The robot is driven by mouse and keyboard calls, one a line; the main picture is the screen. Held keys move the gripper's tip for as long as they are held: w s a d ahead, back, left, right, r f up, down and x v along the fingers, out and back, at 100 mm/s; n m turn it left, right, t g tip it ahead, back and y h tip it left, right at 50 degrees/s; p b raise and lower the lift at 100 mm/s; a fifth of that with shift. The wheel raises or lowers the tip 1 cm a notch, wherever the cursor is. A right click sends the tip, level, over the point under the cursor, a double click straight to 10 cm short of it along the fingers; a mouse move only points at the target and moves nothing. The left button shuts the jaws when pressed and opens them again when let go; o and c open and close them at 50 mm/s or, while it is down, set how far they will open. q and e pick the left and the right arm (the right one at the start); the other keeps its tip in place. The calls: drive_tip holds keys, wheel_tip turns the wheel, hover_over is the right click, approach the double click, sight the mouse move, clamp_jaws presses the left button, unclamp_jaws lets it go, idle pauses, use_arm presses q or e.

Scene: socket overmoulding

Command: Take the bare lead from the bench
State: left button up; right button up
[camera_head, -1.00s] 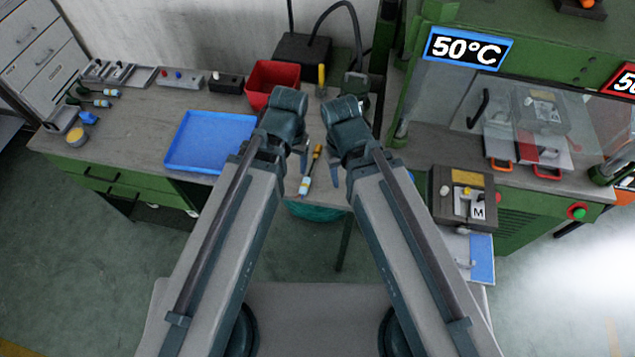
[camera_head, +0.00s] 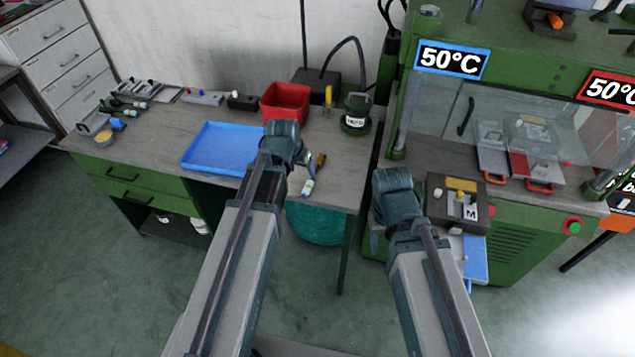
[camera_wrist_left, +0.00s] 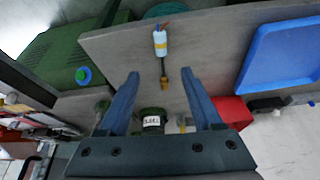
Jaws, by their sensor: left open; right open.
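The bare lead (camera_head: 314,176) lies on the bench near its front edge. It has a pale blue and white end, a short dark cable and a brownish end. In the left wrist view the lead (camera_wrist_left: 160,43) lies ahead of the open fingers, lined up with the gap between them and not held. My left gripper (camera_wrist_left: 160,74) is open and empty; in the head view it (camera_head: 306,160) is beside the lead, its fingers partly hidden by the wrist. My right gripper (camera_head: 377,236) is open in front of the press, apart from the lead, with its fingers mostly hidden.
A blue tray (camera_head: 213,168) lies left of the lead, and a red bin (camera_head: 286,103) stands behind. A dark green pot (camera_head: 356,112) is at the bench's back right.

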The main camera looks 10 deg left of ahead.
use_arm(q)
drive_tip(key=b, duration=0.8)
hover_over(308, 184)
drive_tip(key=s, duration=0.3)
drive_tip(key=shift+w+f, duration=0.15)
drive_tip(key=shift+f, duration=1.85)
drive_tip(key=shift+w+f, duration=0.1)
drive_tip(key=shift+f, duration=1.9)
drive_tip(key=shift+f, duration=0.1)
drive_tip(key=b+x, duration=0.4)
drive_tip(key=x, duration=0.1)
drive_tip(key=shift+a+b, duration=0.1)
drive_tip(key=shift+b, duration=0.3)
drive_tip(key=shift+c, duration=0.2)
clamp_jaws()
